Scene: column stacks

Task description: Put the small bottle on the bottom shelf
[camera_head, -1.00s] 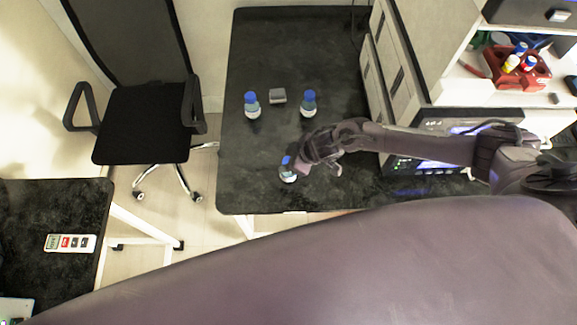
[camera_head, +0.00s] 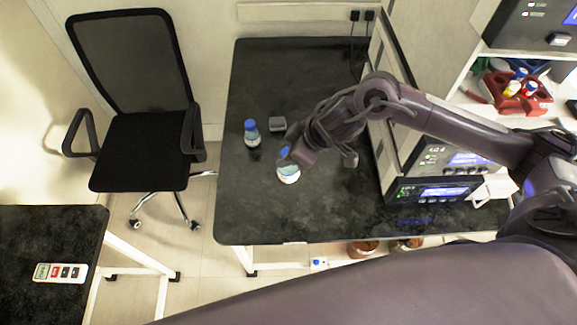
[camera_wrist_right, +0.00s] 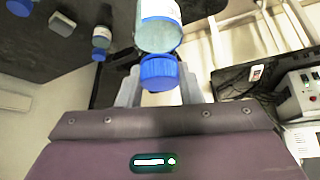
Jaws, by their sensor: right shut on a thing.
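My right gripper (camera_head: 286,158) is shut on a small clear bottle (camera_head: 289,172) with a blue cap, over the black table (camera_head: 260,215). The right wrist view shows the bottle (camera_wrist_right: 160,32) with its blue cap (camera_wrist_right: 158,73) between the fingers (camera_wrist_right: 160,90). A similar blue-capped bottle (camera_head: 252,134) stands farther back on the table. My left gripper is out of view. Which shelf is the bottom one cannot be told clearly.
Instruments with lit displays (camera_head: 440,190) fill the table's right side. A red rack (camera_head: 517,93) sits on a shelf at upper right. A black chair (camera_head: 140,150) is left. The table's front left is clear.

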